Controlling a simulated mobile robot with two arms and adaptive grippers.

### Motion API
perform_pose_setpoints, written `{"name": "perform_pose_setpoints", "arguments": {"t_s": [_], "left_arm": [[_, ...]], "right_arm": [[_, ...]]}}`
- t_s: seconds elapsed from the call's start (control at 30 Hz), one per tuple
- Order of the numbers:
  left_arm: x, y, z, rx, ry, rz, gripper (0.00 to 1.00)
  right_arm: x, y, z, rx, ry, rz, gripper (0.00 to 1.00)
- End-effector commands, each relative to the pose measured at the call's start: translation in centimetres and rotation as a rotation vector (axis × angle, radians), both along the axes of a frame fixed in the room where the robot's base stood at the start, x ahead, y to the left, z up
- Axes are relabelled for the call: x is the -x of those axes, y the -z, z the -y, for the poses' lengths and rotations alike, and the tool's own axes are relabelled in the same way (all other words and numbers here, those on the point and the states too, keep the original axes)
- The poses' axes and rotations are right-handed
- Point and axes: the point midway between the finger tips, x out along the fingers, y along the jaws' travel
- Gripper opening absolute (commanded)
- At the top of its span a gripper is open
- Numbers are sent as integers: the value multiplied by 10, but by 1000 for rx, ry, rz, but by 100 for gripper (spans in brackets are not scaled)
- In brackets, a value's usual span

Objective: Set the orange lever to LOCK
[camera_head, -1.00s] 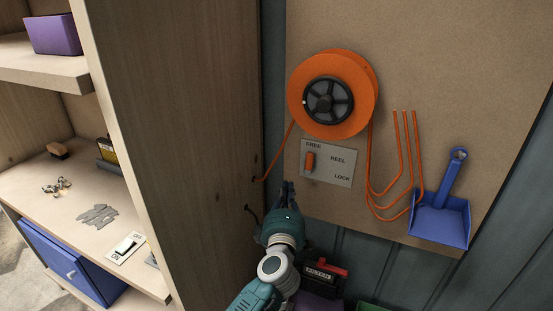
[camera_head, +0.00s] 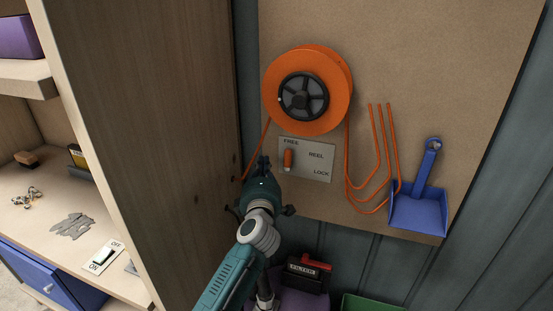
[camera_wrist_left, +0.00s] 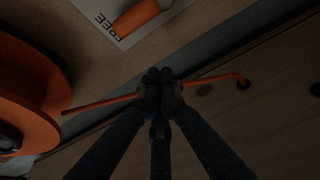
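The orange lever (camera_head: 288,160) sits on a pale plate (camera_head: 318,172) marked FREE, REEL and LOCK. It stands below the word FREE at the plate's left side, away from LOCK at the lower right. The lever also shows at the top of the left wrist view (camera_wrist_left: 136,17). My left gripper (camera_head: 263,162) is just left of the plate, apart from the lever. My right gripper is not in view.
An orange reel (camera_head: 308,92) hangs above the plate. Its orange cord (camera_wrist_left: 212,79) runs to the wooden cabinet side (camera_head: 150,120) at left. Cord loops (camera_head: 384,160) and a blue dustpan (camera_head: 420,207) hang at right. A black and red box (camera_head: 306,272) is below.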

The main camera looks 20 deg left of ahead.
Motion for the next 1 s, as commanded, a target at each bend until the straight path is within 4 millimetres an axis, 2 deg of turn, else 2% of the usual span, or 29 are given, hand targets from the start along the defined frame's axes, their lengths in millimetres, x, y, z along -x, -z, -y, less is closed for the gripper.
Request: {"name": "perform_pose_setpoints", "arguments": {"t_s": [0.03, 0.2, 0.3, 0.5, 1.0], "left_arm": [[-12, -1, -4, -1, -2, 0, 0], [-45, -1, -14, 1, -1, 0, 0], [-43, 1, 6, 3, 4, 0, 0], [-42, 2, 23, 1, 0, -1, 0], [-41, 1, 27, -5, 0, -1, 0]], "right_arm": [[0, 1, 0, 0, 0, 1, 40], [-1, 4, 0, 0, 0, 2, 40], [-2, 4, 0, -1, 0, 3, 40], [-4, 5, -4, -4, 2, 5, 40], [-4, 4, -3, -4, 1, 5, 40]]}}
